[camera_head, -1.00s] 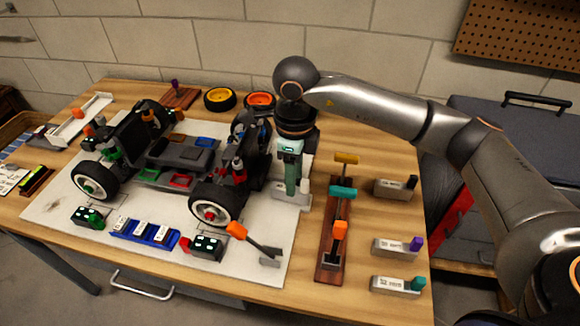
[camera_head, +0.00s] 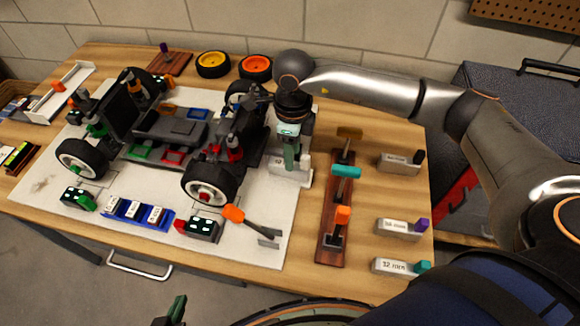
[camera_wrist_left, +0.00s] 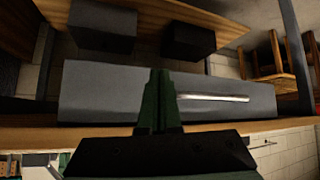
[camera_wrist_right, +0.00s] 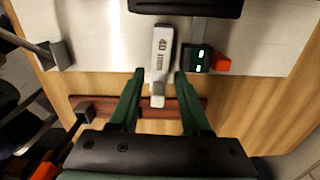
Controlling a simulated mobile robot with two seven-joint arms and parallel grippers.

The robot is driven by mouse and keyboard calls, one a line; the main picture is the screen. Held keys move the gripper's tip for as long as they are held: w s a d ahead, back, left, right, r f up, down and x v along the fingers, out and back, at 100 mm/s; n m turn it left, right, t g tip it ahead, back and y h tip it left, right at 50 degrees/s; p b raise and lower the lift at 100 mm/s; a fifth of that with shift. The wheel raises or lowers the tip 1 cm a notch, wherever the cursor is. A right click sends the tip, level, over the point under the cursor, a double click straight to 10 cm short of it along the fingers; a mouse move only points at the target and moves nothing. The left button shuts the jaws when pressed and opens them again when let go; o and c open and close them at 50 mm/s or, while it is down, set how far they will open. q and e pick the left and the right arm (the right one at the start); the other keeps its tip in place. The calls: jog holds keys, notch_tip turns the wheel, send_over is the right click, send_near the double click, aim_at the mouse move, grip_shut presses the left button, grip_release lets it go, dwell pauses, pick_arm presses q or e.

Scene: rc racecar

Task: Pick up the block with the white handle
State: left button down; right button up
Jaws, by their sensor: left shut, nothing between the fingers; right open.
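The block with the white handle (camera_head: 282,163) lies on the right end of the pale mat, to the right of the car. In the right wrist view this grey labelled block (camera_wrist_right: 161,50) lies between and ahead of the fingers, its white handle toward me. My right gripper (camera_head: 291,160) points down over the block, open; in its wrist view the fingertips (camera_wrist_right: 160,75) are on either side of the block, with no clear contact. In the head view the right gripper partly covers the block. My left gripper (camera_head: 178,311) is shut and empty at the bottom edge, in front of the table.
The car chassis (camera_head: 180,130) stands left of the right gripper. A wooden rack (camera_head: 328,250) with coloured-handled tools is to its right, then several labelled blocks, one with a purple handle (camera_head: 400,227). An orange-handled tool (camera_head: 250,226) lies in front.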

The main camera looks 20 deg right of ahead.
notch_tip(320, 180, down, 5)
jog(key=shift+s, duration=0.1)
grip_shut()
dwell(0.4)
jog(key=shift+r, duration=0.1)
